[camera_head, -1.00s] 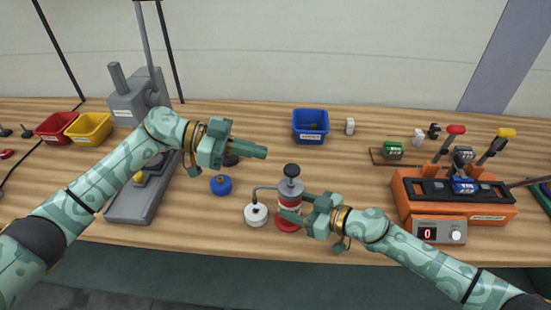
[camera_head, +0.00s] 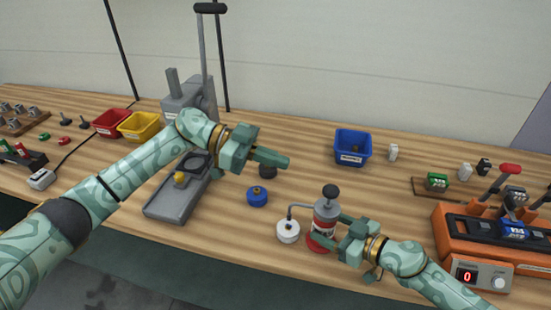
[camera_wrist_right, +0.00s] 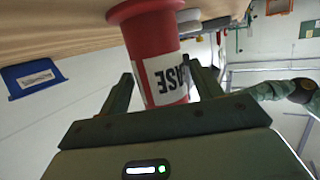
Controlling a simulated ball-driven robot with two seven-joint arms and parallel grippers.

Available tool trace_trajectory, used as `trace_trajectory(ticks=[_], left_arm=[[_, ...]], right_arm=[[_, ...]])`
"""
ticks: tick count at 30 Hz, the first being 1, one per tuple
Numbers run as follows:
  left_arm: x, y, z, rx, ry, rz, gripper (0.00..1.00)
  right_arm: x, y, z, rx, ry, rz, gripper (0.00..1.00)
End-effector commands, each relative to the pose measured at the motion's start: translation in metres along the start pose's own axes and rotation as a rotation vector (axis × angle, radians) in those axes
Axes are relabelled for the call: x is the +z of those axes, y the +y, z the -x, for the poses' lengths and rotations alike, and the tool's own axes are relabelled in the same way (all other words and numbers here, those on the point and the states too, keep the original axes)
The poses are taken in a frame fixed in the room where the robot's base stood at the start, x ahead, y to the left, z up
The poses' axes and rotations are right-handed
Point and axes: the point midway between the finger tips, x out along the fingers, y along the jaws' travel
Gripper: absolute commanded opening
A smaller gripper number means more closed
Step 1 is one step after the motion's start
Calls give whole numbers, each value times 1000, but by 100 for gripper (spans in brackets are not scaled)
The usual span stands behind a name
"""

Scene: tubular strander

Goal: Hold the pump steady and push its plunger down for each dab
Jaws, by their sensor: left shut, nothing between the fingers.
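The grease pump (camera_head: 325,212) stands upright near the table's front edge, with a grey top, red lower body and black plunger knob (camera_head: 331,191) on top. A thin pipe runs from it to a white round piece (camera_head: 288,231) at its left. My right gripper (camera_head: 333,231) has its fingers on both sides of the pump body; in the right wrist view the red body with its label (camera_wrist_right: 165,75) fills the space between the fingers (camera_wrist_right: 162,75). My left gripper (camera_head: 287,162) is shut and empty, above and left of the knob, apart from it.
A blue pot (camera_head: 257,196) and a dark round piece (camera_head: 268,171) are left of the pump. A blue bin (camera_head: 353,147) stands behind. An orange machine (camera_head: 470,245) with levers is at right. A grey press (camera_head: 170,200) is behind my left arm.

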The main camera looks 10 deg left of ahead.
Motion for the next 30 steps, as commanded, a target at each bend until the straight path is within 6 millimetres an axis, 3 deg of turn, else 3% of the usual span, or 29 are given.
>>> trace_trajectory(ticks=[12, 24, 30], left_arm=[[0, 0, 0, 0, 0, 0, 0], [0, 0, 0, 0, 0, 0, 0], [0, 0, 0, 0, 0, 0, 0]], right_arm=[[0, 0, 8, 0, 0, 2, 78], [1, 0, 93, 0, -3, 0, 78], [1, 0, 117, 0, -1, -1, 78]])
